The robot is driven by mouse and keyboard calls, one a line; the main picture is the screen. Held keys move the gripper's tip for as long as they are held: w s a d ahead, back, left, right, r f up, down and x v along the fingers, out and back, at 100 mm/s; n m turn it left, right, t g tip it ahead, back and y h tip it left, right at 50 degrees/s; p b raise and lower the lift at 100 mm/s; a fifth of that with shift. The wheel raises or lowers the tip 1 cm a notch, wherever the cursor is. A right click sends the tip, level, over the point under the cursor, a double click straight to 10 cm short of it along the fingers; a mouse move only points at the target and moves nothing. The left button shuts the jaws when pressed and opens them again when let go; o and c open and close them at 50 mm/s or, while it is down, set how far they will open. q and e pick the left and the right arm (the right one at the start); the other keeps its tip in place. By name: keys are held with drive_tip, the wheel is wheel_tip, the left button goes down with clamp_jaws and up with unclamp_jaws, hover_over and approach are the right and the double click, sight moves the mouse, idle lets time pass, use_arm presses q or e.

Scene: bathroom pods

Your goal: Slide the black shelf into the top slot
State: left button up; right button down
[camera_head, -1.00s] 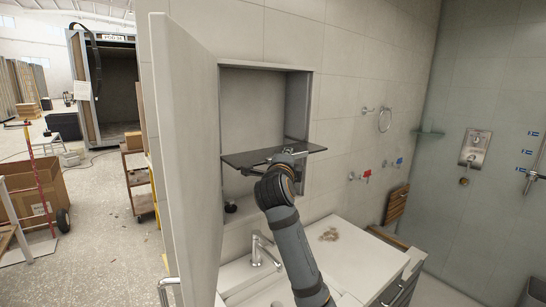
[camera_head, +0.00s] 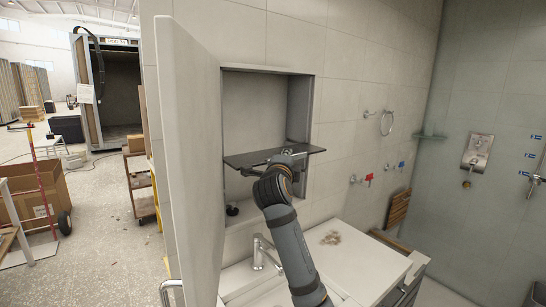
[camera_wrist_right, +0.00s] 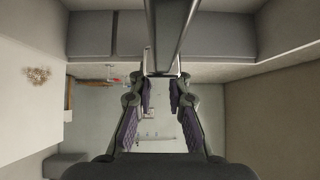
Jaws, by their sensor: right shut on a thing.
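The black shelf (camera_head: 248,157) is a thin dark panel lying roughly level across the opening of the wall cabinet (camera_head: 299,105), about mid-height of the part that shows. My right gripper (camera_head: 291,154) is shut on its front edge, near the right end. In the right wrist view the shelf is a dark strip seen edge-on (camera_wrist_right: 169,28), running away from the fingertips of my right gripper (camera_wrist_right: 161,78). I cannot make out the slots, nor whether the shelf's ends touch the cabinet sides. My left gripper is not in view.
The white cabinet door (camera_head: 186,150) stands open to the left of the opening. Below are a basin with a chrome faucet (camera_head: 262,252) and a white counter (camera_head: 345,262). A small dark round object (camera_head: 232,209) sits at the cabinet's lower left.

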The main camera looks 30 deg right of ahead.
drive_tip(key=shift+w+r, duration=0.45)
drive_tip(key=shift+w, duration=0.05)
